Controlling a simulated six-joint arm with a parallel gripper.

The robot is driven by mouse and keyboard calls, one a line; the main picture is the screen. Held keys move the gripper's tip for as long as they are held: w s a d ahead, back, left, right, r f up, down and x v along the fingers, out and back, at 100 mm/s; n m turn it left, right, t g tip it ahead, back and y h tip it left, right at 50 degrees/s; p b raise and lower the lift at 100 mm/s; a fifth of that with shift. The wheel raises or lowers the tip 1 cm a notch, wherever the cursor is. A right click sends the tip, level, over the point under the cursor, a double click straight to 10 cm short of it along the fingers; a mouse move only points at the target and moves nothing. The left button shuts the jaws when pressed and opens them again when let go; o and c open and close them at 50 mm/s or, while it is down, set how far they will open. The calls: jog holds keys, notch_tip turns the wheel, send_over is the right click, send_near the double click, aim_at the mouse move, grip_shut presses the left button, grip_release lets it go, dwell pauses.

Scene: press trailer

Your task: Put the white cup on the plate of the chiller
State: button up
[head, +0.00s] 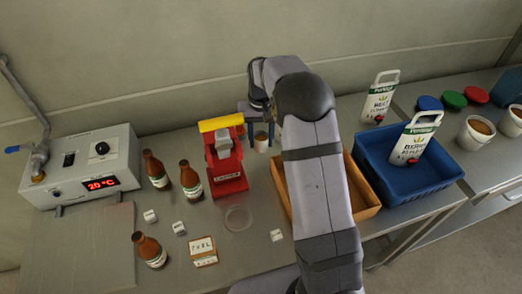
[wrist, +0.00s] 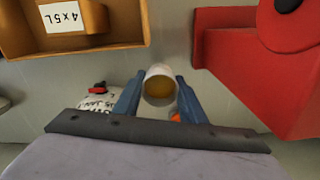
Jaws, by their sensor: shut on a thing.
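My gripper (head: 261,128) is shut on the white cup (head: 261,146), just right of the red press and behind the wooden crate's left end. In the wrist view, the blue fingers (wrist: 160,100) sit on either side of the cup (wrist: 160,72), and an amber-brown content shows inside it. My arm hides part of the area behind the crate.
The red press (head: 226,175) with a yellow top stands between gripper and chiller; it also shows in the wrist view (wrist: 250,75). Brown bottles (head: 190,180), small white blocks (head: 180,229) and a clear ring (head: 238,218) are nearby. The wooden crate (head: 365,207) and blue tray (head: 425,190) are right.

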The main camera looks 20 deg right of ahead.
aim_at(261, 131)
jog(key=shift+r+b, duration=0.35)
jog(key=shift+r, duration=1.5)
jog(key=shift+d, duration=0.1)
